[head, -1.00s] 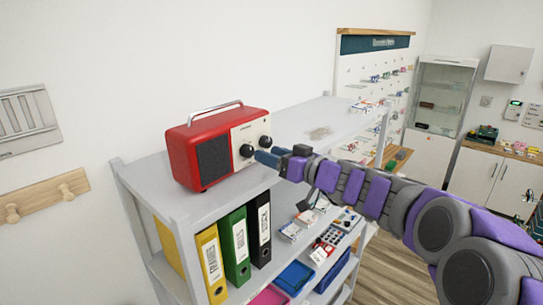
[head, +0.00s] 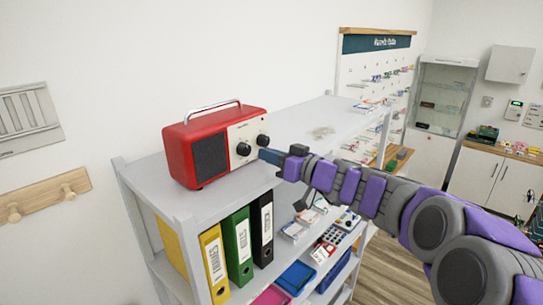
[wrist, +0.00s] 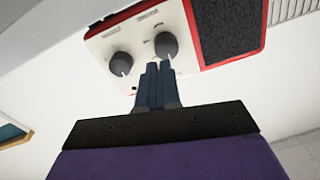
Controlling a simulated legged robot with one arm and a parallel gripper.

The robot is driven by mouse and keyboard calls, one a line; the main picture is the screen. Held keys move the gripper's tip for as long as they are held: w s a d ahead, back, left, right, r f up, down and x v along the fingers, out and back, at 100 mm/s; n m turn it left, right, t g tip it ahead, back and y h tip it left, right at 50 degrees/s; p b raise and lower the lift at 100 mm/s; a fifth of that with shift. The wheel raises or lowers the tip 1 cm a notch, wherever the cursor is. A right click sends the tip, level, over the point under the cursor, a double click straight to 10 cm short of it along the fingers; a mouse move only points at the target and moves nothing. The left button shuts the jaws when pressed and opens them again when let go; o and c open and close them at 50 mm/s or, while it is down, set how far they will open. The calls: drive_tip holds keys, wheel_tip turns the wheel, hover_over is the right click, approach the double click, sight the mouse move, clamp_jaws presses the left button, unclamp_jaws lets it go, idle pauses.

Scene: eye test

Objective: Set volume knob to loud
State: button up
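A red radio (head: 212,122) with a cream front panel stands on the top shelf; its front also shows upside down in the wrist view (wrist: 229,30). The panel has two dark knobs: one nearer the speaker (head: 243,149), also in the wrist view (wrist: 166,45), and one farther from it (head: 263,140), also in the wrist view (wrist: 120,63). Each has a small white mark. The labels are too small to read, so I cannot tell which is volume. My gripper (wrist: 158,66) has its fingers together, tips close by the speaker-side knob; contact is unclear.
The grey shelf top (head: 300,125) is mostly clear right of the radio. Binders (head: 238,245) and blue trays (head: 295,277) fill the shelves below. A wall peg rail (head: 45,195) is at the left.

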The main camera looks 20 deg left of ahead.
sight(248, 152)
drive_tip(key=o, duration=0.6)
drive_tip(key=a, duration=0.3)
drive_tip(key=shift+a+f, duration=0.15)
drive_tip(key=shift+f, duration=0.15)
drive_tip(key=shift+o, duration=0.7)
drive_tip(key=o, duration=0.3)
drive_tip(key=shift+d+r, duration=0.15)
drive_tip(key=shift+d, duration=0.7)
drive_tip(key=shift+d+r, duration=0.15)
drive_tip(key=shift+d, duration=0.65)
drive_tip(key=shift+s+f+b, duration=0.15)
drive_tip(key=shift+f+b, duration=0.05)
drive_tip(key=shift+b, duration=0.1)
drive_tip(key=b+v, duration=0.4)
drive_tip(key=v, duration=1.2)
